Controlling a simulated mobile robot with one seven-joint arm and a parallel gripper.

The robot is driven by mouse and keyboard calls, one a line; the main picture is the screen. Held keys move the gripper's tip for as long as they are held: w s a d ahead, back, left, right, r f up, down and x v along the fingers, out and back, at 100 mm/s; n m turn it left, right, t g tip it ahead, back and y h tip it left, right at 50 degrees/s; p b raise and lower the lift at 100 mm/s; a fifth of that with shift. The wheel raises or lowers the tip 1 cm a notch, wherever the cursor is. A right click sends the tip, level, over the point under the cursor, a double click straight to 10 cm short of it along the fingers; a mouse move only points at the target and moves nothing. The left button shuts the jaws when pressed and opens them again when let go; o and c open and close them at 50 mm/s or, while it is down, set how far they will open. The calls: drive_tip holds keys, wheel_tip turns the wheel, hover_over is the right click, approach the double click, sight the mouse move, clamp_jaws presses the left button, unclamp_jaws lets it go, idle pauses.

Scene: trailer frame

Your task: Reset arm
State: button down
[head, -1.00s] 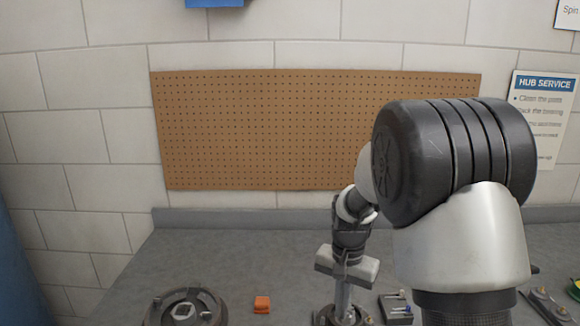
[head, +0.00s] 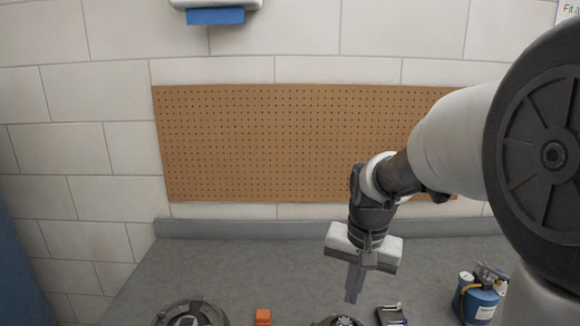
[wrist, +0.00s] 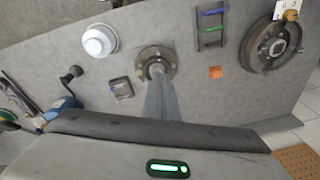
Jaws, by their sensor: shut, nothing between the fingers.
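My gripper (head: 353,296) hangs from my arm on the right of the head view, above the grey workbench (head: 250,262). Its fingers point down and are shut with nothing between them. In the wrist view the shut fingers (wrist: 160,97) reach towards a round flanged metal part (wrist: 156,62) on the bench. The fingertips overlap that part in the picture, and I cannot tell the gap. In the head view the same part (head: 338,320) shows only at the bottom edge, below the gripper.
An orange block (head: 263,317), a dark round drum (head: 192,314), a small dark tray (head: 391,315) and a blue canister (head: 480,303) stand on the bench. The wrist view also shows a white bowl (wrist: 100,40) and a rack (wrist: 211,25). A pegboard (head: 290,140) hangs behind.

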drive_tip(key=s+r+n+t+p, duration=0.1)
drive_tip(key=s+r+n+t, duration=0.1)
drive_tip(key=s+r, duration=0.4)
drive_tip(key=s+d+r+n+t+p, duration=0.1)
drive_tip(key=s+r+n+t+p, duration=0.1)
drive_tip(key=s+r, duration=0.4)
drive_tip(key=s, duration=0.4)
drive_tip(key=shift+s+d+r, duration=0.2)
drive_tip(key=shift+s+d, duration=0.05)
drive_tip(key=shift+s, duration=0.15)
